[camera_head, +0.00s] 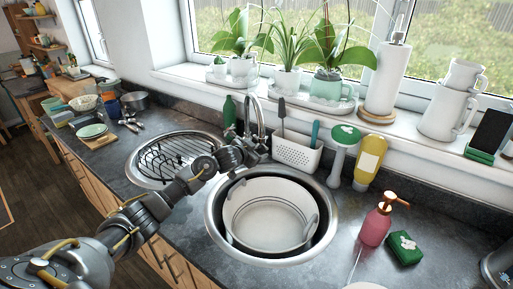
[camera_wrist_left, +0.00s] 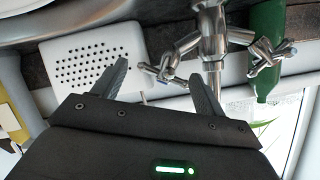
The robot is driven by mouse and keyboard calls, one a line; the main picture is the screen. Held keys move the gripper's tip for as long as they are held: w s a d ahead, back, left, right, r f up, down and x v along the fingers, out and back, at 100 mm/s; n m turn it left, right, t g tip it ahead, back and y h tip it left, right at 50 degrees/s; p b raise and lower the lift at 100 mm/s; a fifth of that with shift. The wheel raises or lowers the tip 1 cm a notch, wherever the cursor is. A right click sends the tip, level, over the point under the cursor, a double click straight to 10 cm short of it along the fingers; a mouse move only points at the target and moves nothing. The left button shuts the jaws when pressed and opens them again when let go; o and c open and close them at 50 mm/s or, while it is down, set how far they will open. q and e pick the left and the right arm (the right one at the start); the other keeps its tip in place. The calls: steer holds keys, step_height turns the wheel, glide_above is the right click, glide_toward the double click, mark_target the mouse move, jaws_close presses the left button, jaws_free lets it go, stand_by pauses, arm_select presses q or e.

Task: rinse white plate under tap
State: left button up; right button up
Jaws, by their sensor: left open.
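My left gripper (camera_head: 260,145) reaches across between the two round sinks to the tap (camera_head: 261,112). In the left wrist view the gripper (camera_wrist_left: 158,74) is open, with a cross-shaped tap handle (camera_wrist_left: 165,72) showing between its fingertips; I cannot tell if they touch it. No water stream is visible. A white tub (camera_head: 270,215) sits in the right sink (camera_head: 212,222); it looks empty. A white rim, perhaps the white plate (camera_head: 365,286), is cut off at the bottom edge of the head view. My right gripper is out of view.
A dish rack (camera_head: 175,158) fills the left sink. A white perforated caddy (camera_head: 297,153), a scrub brush (camera_head: 343,150) and a yellow bottle (camera_head: 369,160) stand behind the right sink. A pink soap bottle (camera_head: 376,225) and green sponge (camera_head: 404,248) are at right.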

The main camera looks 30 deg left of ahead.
arm_select(q)
steer(key=shift+x, duration=1.35)
steer(key=shift+c, duration=0.9)
steer(key=c, duration=0.8)
steer(key=shift+o, duration=0.2)
steer(key=shift+d+f+n+t+y+b, duration=0.3)
steer(key=shift+n+y+b, duration=0.2)
steer(key=shift+n+b, duration=0.2)
steer(key=shift+w+d+n+t+y+b, duration=0.15)
steer(key=shift+n+t+y+b, duration=0.25)
steer(key=shift+n+y+b, duration=0.35)
steer(key=shift+r+n+y, duration=0.2)
steer(key=shift+n+y, duration=0.15)
steer(key=shift+n, duration=0.1)
